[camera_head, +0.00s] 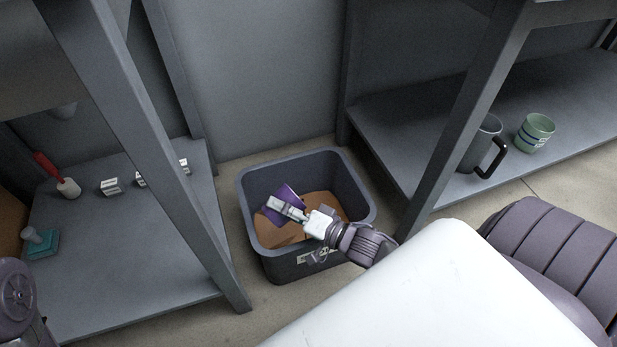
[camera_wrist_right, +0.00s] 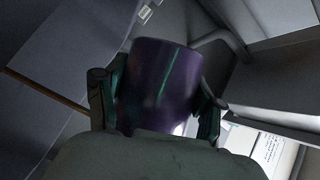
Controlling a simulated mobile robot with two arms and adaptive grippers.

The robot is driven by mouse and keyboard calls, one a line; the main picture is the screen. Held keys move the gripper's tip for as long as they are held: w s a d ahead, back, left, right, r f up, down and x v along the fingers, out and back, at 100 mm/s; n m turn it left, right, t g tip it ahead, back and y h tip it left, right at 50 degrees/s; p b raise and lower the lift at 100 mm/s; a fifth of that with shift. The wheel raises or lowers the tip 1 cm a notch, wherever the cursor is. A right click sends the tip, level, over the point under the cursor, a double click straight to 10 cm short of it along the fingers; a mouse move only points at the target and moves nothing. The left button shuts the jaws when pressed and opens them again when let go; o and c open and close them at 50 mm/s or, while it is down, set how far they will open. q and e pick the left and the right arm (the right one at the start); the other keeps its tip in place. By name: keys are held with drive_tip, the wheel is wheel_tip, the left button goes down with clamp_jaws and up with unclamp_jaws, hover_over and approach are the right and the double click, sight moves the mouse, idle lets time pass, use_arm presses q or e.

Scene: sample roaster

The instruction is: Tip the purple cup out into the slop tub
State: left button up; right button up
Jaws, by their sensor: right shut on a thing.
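The purple cup (camera_head: 284,196) is held by my right gripper (camera_head: 284,207) over the slop tub in the head view. The cup looks tilted; its opening and contents cannot be made out. In the right wrist view the cup (camera_wrist_right: 158,85) sits between the two fingers of my right gripper (camera_wrist_right: 155,105), which are closed on its sides. The slop tub (camera_head: 263,236) is a dark grey open box on the floor, with brown matter in its bottom. Part of the tub is hidden behind my right arm. My left gripper does not show.
Table legs stand on both sides of the tub.

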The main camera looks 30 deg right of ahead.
drive_tip(key=shift+r+m+b, duration=0.2)
drive_tip(key=shift+m+b, duration=0.2)
drive_tip(key=shift+b, duration=0.1)
drive_tip(key=shift+d, duration=0.15)
drive_tip(key=shift+w+d+f+m+t, duration=0.1)
drive_tip(key=shift+d+f+m+t, duration=0.15)
drive_tip(key=shift+d+m, duration=0.15)
drive_tip(key=shift+d+f+m+t, duration=0.1)
drive_tip(key=shift+d+m+t, duration=0.2)
drive_tip(key=shift+m, duration=0.1)
idle(0.5)
drive_tip(key=shift+d+r+m+y, duration=0.1)
drive_tip(key=shift+r+m+y, duration=0.2)
drive_tip(key=shift+m, duration=0.2)
idle(0.5)
